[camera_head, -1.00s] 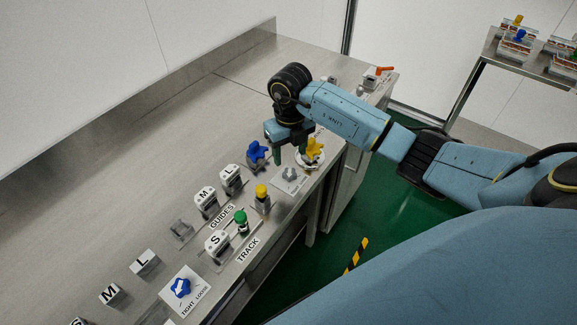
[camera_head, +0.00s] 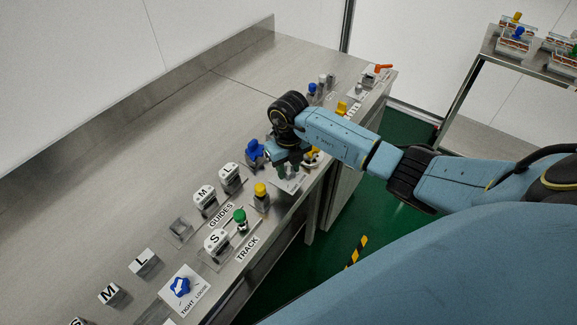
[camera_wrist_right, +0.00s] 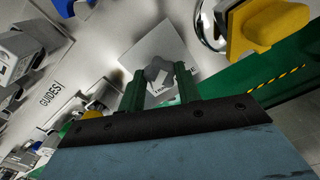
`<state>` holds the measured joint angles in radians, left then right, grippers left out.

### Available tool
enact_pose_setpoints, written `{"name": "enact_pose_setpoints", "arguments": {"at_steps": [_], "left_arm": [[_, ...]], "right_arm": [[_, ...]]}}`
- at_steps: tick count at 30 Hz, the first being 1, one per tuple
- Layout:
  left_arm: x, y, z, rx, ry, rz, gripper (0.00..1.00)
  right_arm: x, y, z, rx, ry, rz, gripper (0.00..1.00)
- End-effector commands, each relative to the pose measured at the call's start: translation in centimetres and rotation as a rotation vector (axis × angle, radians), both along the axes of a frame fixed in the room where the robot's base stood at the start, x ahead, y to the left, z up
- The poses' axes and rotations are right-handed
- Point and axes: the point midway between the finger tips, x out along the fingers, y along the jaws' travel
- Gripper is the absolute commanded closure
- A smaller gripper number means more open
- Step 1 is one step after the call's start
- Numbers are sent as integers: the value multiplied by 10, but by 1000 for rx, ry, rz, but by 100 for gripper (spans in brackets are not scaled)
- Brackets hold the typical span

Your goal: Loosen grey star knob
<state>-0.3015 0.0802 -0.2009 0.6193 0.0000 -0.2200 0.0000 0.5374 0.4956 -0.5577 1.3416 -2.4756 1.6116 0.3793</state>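The grey star knob (camera_wrist_right: 160,70) sits on a white label plate (camera_wrist_right: 146,47) on the metal bench. In the head view the gripper mostly covers the knob, while the plate's edge (camera_head: 291,187) shows below the fingers. My right gripper (camera_head: 289,171) points down over the knob. In the right wrist view its two green fingers (camera_wrist_right: 160,86) are apart, with the knob between and just beyond their tips. I cannot tell whether they touch it. My left gripper is not in view.
A blue knob (camera_head: 254,152) stands close left of the gripper, and a yellow knob (camera_head: 313,155) close right. Yellow-capped (camera_head: 261,196) and green-capped (camera_head: 239,219) posts and the guide blocks (camera_head: 205,198) stand nearer. The bench's far left surface is clear.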

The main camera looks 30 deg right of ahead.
Motion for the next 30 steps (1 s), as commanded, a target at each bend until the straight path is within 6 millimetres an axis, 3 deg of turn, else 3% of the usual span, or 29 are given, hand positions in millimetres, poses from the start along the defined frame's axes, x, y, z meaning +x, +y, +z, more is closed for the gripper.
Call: {"name": "enact_pose_setpoints", "arguments": {"at_steps": [4, 17, 30], "left_arm": [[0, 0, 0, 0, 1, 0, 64], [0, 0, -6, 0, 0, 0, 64], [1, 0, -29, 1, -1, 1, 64]], "right_arm": [[0, 0, 0, 0, 0, 0, 89], [0, -1, 0, -2, -1, 100, 89], [0, -1, -1, -3, -1, 480, 89]]}}
